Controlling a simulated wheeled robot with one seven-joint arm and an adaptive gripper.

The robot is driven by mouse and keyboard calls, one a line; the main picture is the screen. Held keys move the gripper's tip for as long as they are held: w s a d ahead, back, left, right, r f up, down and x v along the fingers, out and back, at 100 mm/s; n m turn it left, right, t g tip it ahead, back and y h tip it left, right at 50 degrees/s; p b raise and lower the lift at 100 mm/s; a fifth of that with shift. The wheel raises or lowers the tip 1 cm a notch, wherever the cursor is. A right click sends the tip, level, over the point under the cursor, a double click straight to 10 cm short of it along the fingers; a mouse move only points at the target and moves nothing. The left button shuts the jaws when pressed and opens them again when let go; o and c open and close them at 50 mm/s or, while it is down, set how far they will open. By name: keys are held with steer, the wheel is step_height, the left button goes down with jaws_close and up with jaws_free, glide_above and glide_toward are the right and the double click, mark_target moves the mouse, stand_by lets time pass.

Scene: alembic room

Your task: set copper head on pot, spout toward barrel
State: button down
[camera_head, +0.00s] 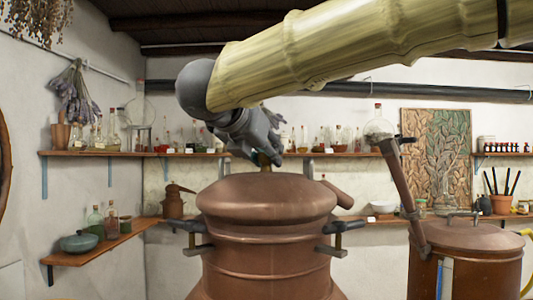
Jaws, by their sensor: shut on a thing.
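The copper head (262,197) is a wide, low dome above the copper pot (265,262) in the middle of the view. Its short spout (337,193) sticks out to the right, on the side of the barrel (466,265). The head looks level, and its rim meets the top of the pot in the picture. I cannot tell whether it rests there or hangs slightly above. My gripper (266,157) points down over the head, shut on the knob at its top. The fingers partly hide the knob. The barrel is brown with a lid, at the lower right.
A slanted copper pipe (404,190) rises from the barrel, apart from the spout. Dark handles (345,227) stick out at both sides of the pot. Wall shelves (90,153) with bottles stand behind, and a lower corner shelf (80,258) is at left.

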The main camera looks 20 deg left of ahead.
steer(key=c, duration=1)
jaws_free()
steer(key=shift+s+r, duration=0.1)
steer(key=shift+f, duration=0.2)
steer(key=v, duration=1.2)
steer(key=shift+r, duration=0.15)
